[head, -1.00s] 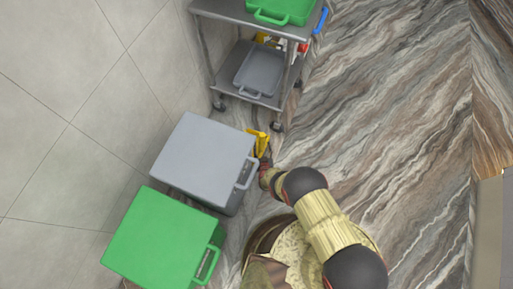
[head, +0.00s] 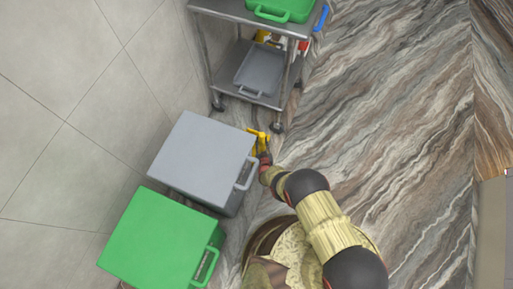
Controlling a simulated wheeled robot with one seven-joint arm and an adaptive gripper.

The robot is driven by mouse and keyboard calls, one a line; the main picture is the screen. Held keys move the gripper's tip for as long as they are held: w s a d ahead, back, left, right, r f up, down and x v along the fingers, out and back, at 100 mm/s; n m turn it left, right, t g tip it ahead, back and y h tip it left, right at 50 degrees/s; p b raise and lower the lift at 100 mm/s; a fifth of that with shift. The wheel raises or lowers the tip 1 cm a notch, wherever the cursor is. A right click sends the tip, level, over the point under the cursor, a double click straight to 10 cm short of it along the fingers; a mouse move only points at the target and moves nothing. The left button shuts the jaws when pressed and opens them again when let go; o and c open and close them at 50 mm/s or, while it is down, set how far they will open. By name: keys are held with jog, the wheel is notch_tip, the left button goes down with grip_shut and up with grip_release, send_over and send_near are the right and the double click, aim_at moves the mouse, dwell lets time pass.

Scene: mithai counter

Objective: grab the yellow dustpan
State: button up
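The yellow dustpan (head: 259,140) is on the floor, between the grey bin and the metal trolley. Only part of it shows, just beyond the end of my arm. My gripper (head: 264,158) is at the dustpan's near side, reaching down beside the grey bin's right edge. It is small and dark in the head view and overlaps the dustpan in the picture. I cannot tell whether its fingers are open, shut, or touching the dustpan.
The grey lidded bin (head: 203,150) stands left of my gripper, its handle close to my arm. A green lidded bin (head: 160,238) stands nearer. A metal trolley (head: 225,12) with a grey tray (head: 262,70) and green tray (head: 268,9) stands beyond. The marbled floor to the right is clear.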

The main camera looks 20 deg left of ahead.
grip_shut()
dwell(0.3)
jog(key=shift+r, duration=0.15)
dwell(0.3)
